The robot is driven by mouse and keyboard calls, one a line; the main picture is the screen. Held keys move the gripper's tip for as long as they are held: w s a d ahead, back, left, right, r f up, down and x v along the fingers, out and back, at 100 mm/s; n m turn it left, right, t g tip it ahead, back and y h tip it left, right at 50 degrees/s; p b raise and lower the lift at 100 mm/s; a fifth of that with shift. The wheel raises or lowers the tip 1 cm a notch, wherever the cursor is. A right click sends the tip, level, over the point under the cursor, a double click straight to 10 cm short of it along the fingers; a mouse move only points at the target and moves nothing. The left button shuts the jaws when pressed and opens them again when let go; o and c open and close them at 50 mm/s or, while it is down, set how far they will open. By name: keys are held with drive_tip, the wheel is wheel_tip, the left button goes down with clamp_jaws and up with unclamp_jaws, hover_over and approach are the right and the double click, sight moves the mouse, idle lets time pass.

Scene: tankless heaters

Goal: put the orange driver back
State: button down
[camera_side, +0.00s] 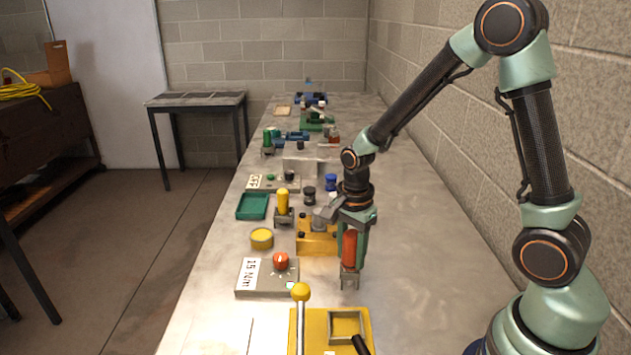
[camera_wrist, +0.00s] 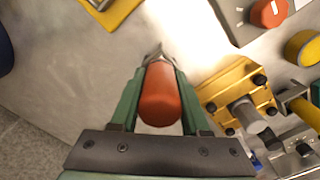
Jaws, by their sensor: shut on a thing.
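The orange driver (camera_side: 348,250) hangs upright below my gripper (camera_side: 352,232) in the side view. In the wrist view its orange handle (camera_wrist: 160,97) lies between the two green fingers of my gripper (camera_wrist: 158,78), which is shut on it. A small grey metal holder (camera_side: 349,279) stands on the bench right under the driver. The driver's lower end meets or overlaps the holder in the picture; I cannot tell how deep it sits. In the wrist view only a bit of grey metal shows past the handle's far end.
A yellow fixture (camera_side: 318,247) stands just left of the driver. A yellow driver (camera_side: 283,202) stands in a similar holder. A control box with a red knob (camera_side: 281,261) and a yellow plate with a ball-topped lever (camera_side: 301,292) are near. The bench to the right is clear.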

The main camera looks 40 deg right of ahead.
drive_tip(key=shift+f, duration=0.1)
drive_tip(key=shift+c, duration=1.9)
unclamp_jaws()
wheel_tip(320, 180, up, 12)
drive_tip(key=shift+r, duration=0.1)
drive_tip(key=shift+s+r+n, duration=0.15)
drive_tip(key=shift+r+n, duration=0.2)
drive_tip(key=shift+n, duration=0.05)
drive_tip(key=s+a+r+n+t, duration=0.2)
drive_tip(key=s+r+n+t, duration=0.3)
drive_tip(key=n, duration=1.2)
drive_tip(key=shift+s+r+t, duration=0.3)
drive_tip(key=shift+s+r, duration=0.25)
drive_tip(key=shift+s, duration=0.2)
